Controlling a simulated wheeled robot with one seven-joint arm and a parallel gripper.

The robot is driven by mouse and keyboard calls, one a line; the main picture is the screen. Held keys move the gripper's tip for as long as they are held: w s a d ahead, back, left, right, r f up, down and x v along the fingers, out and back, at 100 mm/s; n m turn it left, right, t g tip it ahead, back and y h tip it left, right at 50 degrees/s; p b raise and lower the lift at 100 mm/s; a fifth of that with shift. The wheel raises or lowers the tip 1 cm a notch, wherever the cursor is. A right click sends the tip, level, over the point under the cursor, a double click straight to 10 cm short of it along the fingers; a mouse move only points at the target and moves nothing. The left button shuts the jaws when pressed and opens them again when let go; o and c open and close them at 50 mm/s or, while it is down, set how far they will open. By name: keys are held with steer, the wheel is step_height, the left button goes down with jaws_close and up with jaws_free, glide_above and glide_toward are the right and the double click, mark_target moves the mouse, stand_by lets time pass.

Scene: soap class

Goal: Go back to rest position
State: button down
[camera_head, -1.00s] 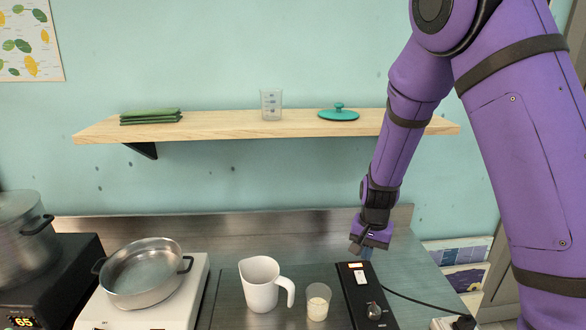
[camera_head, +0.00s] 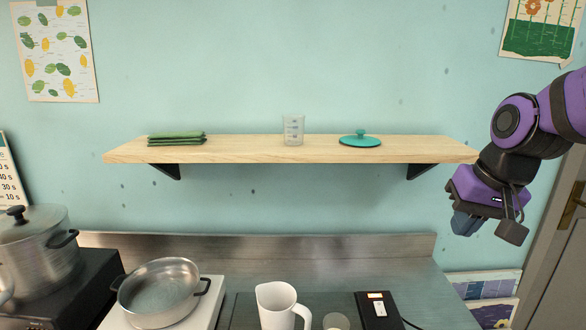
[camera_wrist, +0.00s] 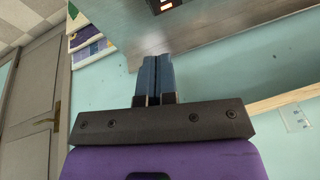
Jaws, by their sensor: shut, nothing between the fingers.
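My purple arm is raised at the right of the head view. Part of that device also shows at the top of the wrist view (camera_wrist: 167,4).
A wooden shelf (camera_head: 240,152) holds green cloths (camera_head: 176,138), a clear beaker (camera_head: 293,130) and a teal lid (camera_head: 360,140). Below are a pot (camera_head: 35,245), a pan (camera_head: 160,292), a white jug (camera_head: 278,308) and a small cup (camera_head: 336,321). A door (camera_head: 565,255) is at far right.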

steer(key=s+d+r+n+t+h, duration=0.1)
steer(key=s+r, duration=0.4)
steer(key=s, duration=0.7)
steer(key=shift+s+d+r+n+t+h, duration=0.15)
steer(key=shift+d+n+t+h, duration=0.25)
steer(key=shift+d, duration=0.35)
stand_by(0.9)
